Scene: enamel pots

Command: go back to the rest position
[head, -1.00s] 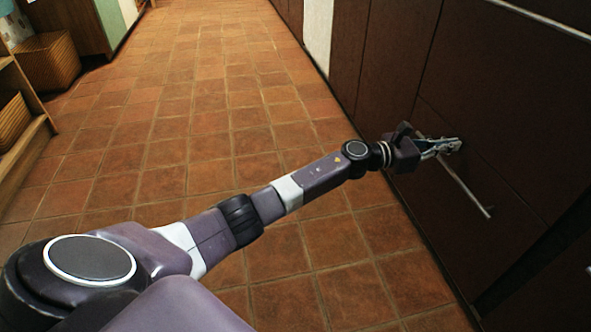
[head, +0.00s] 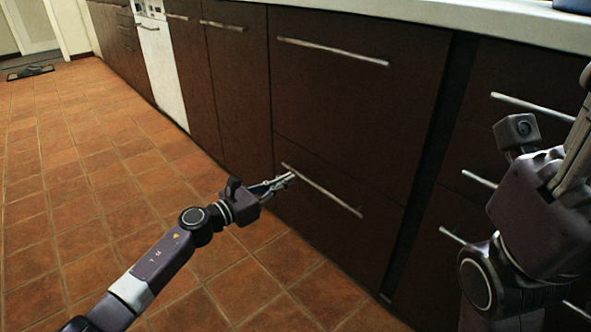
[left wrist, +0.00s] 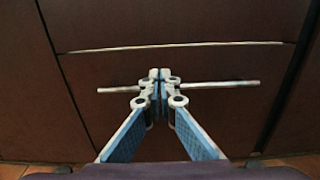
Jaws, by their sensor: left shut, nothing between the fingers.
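My left gripper (head: 285,182) is shut with nothing between its fingers. It is by the far end of the silver bar handle (head: 325,191) of a low dark brown drawer front (head: 335,225). In the left wrist view the closed fingertips (left wrist: 160,82) overlap the middle of that handle (left wrist: 225,84); I cannot tell whether they touch it. The drawer looks closed. My right gripper (head: 578,125) is raised at the right edge of the head view, partly cut off, so its opening does not show.
Brown cabinets with bar handles run along the right under a pale countertop (head: 420,14). A white appliance (head: 160,70) stands farther along the row. The tiled floor (head: 80,190) on the left is open. A dark mat (head: 30,73) lies far back.

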